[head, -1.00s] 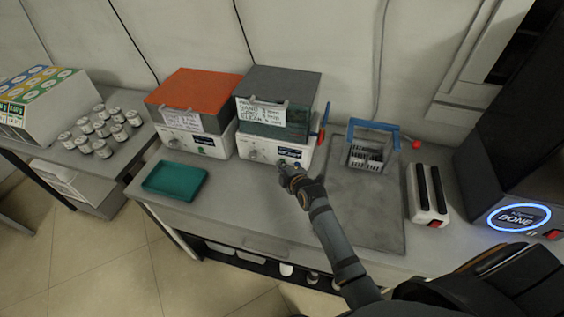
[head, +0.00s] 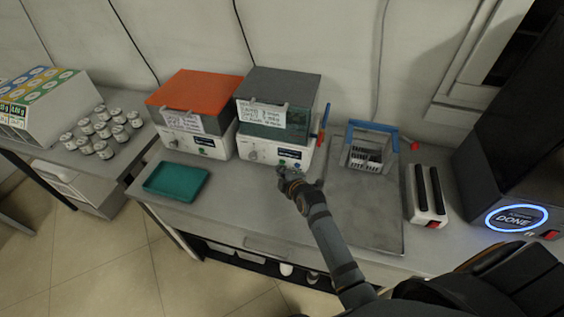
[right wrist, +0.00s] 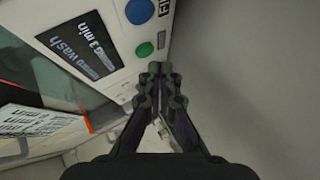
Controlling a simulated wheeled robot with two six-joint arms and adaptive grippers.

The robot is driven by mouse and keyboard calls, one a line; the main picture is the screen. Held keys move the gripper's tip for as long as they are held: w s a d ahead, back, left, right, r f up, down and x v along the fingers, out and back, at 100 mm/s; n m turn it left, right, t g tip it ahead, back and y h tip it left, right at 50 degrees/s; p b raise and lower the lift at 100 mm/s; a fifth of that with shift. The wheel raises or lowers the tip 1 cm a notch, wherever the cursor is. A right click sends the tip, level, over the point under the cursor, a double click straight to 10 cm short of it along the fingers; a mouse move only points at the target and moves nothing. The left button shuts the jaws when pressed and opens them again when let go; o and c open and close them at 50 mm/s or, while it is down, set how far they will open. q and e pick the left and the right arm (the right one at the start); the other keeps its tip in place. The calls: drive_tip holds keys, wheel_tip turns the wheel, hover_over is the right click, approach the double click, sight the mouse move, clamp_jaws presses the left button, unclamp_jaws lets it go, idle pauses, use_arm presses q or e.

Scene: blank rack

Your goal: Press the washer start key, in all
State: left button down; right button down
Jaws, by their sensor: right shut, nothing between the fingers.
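The washer (head: 262,150) is the white unit with the grey lid and a paper note on its front. Its dark display shows in the right wrist view (right wrist: 82,60) and reads "wash" and "3 min". A green key (right wrist: 145,49) and a blue key (right wrist: 139,11) sit beside the display; the right wrist view cuts the blue one at the top. My right gripper (head: 281,175) is shut and empty, just in front of the washer's panel. In the right wrist view its fingertips (right wrist: 157,69) are close to the green key, apparently short of it. My left gripper is not in view.
A similar unit with an orange lid (head: 196,90) stands left of the washer. A teal tray (head: 176,181) lies in front. To the right are a wire basket with a blue handle (head: 369,150), a white slotted device (head: 426,195) and a dark machine reading "DONE" (head: 515,219).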

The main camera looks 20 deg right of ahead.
drive_tip(key=shift+s+a+p, duration=0.15)
drive_tip(key=shift+s+p, duration=0.1)
drive_tip(key=shift+p, duration=0.05)
drive_tip(key=shift+s+a+p, duration=0.45)
drive_tip(key=shift+s+a, duration=0.2)
drive_tip(key=shift+s, duration=0.25)
drive_tip(key=shift+s+a+p, duration=0.45)
drive_tip(key=shift+s+a, duration=0.15)
drive_tip(key=shift+s, duration=0.25)
